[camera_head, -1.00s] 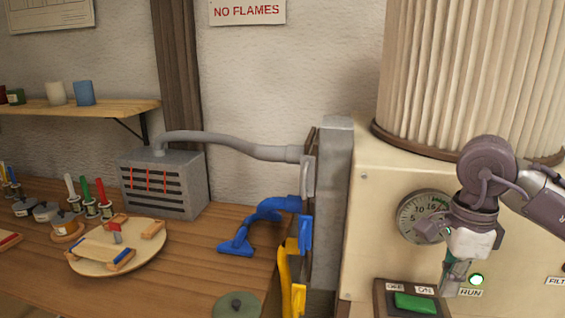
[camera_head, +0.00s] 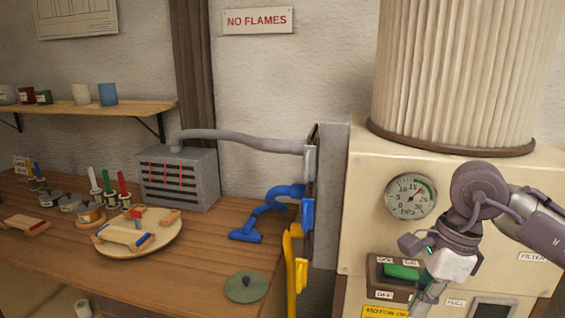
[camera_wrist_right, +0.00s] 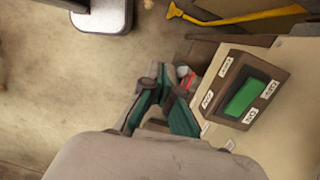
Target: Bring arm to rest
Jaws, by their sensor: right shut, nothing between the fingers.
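My right gripper (camera_head: 424,302) hangs from the right arm in the head view, in front of the cream machine (camera_head: 362,237). It is shut and empty, pointing down beside a switch box with a green rocker (camera_head: 401,271). In the right wrist view the gripper's green-padded fingers (camera_wrist_right: 165,105) show left of the same green rocker (camera_wrist_right: 240,98), apart from it. My left gripper is in neither view.
A pressure gauge (camera_head: 410,197) sits above the switch box. On the left, a wooden bench (camera_head: 205,262) holds a round board (camera_head: 167,241), jars with brushes, a grey vented box (camera_head: 190,178) and a blue hose nozzle (camera_head: 246,236). A yellow handle (camera_head: 291,270) hangs at the bench end.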

